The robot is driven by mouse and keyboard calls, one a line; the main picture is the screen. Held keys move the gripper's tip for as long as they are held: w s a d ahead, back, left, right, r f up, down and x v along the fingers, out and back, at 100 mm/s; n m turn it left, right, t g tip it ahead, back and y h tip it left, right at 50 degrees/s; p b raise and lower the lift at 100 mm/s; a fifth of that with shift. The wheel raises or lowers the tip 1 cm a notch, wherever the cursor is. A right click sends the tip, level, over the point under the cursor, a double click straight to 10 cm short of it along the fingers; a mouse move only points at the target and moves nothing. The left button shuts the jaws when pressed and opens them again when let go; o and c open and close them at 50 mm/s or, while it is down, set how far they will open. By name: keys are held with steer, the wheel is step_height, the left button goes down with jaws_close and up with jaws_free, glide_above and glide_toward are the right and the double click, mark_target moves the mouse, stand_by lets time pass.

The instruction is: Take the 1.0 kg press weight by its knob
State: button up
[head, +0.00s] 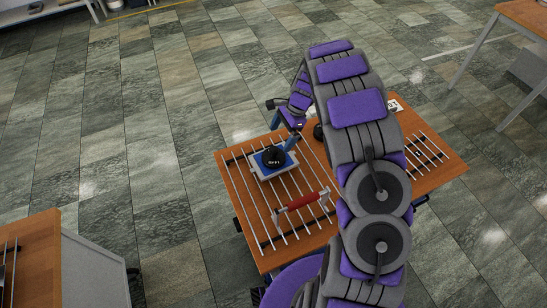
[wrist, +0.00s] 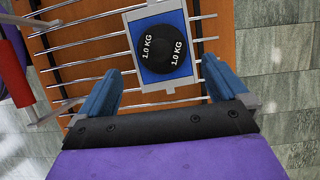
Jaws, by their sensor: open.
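The 1.0 kg press weight (wrist: 161,50) is a black disc with white "1.0 KG" lettering. It rests on a blue pad in a pale tray (wrist: 188,89) over metal rods. In the head view the weight (head: 273,157) sits on the left part of the wooden table. My gripper (wrist: 158,80) is open and empty, its two blue fingers apart, just short of the weight in the wrist view. In the head view my gripper (head: 284,143) is close beside the weight. The knob cannot be told apart from the disc.
A red-handled bar (head: 302,200) stands on the rods near the weight and shows at the left of the wrist view (wrist: 12,60). The wooden table (head: 236,213) carries more rods at right. A dark round object (head: 318,131) is partly behind my arm. Open tiled floor lies left.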

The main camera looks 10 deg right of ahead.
mark_target(276, 147)
steer(key=x, duration=0.4)
steer(key=shift+a+f, duration=0.15)
steer(key=shift+f+b, duration=0.35)
steer(key=shift+f, duration=0.15)
steer(key=x, duration=0.3)
steer(key=b+x, duration=0.1)
steer(key=shift+w+f, duration=0.1)
steer(key=shift+f, duration=0.4)
steer(key=c, duration=1.7)
steer(key=shift+r, duration=0.1)
